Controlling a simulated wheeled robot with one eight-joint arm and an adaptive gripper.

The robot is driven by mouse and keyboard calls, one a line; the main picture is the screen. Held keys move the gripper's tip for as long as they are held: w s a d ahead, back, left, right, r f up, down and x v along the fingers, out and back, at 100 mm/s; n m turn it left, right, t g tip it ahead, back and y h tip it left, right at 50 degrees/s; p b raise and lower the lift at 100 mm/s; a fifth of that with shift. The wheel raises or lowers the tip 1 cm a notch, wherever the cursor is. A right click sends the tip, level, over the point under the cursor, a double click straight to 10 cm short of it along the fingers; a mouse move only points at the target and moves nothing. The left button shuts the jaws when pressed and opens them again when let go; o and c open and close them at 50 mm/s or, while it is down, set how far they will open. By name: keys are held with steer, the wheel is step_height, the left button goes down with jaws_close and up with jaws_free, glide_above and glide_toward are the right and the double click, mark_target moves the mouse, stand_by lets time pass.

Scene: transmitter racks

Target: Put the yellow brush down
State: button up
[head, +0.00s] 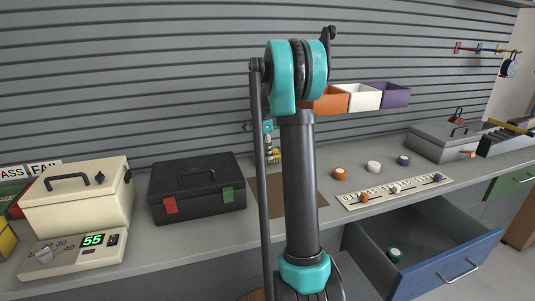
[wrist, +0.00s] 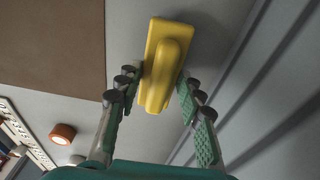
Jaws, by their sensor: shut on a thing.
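The yellow brush (wrist: 167,60) is a block with a raised grip, between the fingertips of my gripper (wrist: 160,82) in the wrist view. The gripper is shut on its grip. In the head view a small yellow part of the brush (head: 276,156) shows behind my arm, near the back of the counter beside the slatted wall. Most of my gripper is hidden there by the arm. In the wrist view the brush is over grey counter, to the right of the brown mat (wrist: 55,40). I cannot tell whether it touches the counter.
A black toolbox (head: 198,189) stands left of the mat, with a cream case (head: 80,200) and a scale (head: 75,255) further left. A knob panel (head: 390,192) and loose coloured caps lie to the right. A blue drawer (head: 445,262) hangs open below.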

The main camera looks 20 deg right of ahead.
mark_target(264, 150)
steer(key=shift+f, duration=0.4)
steer(key=shift+f, duration=0.1)
steer(key=o, duration=1.2)
step_height(264, 150, up, 12)
steer(key=a, duration=0.1)
steer(key=shift+a, duration=0.2)
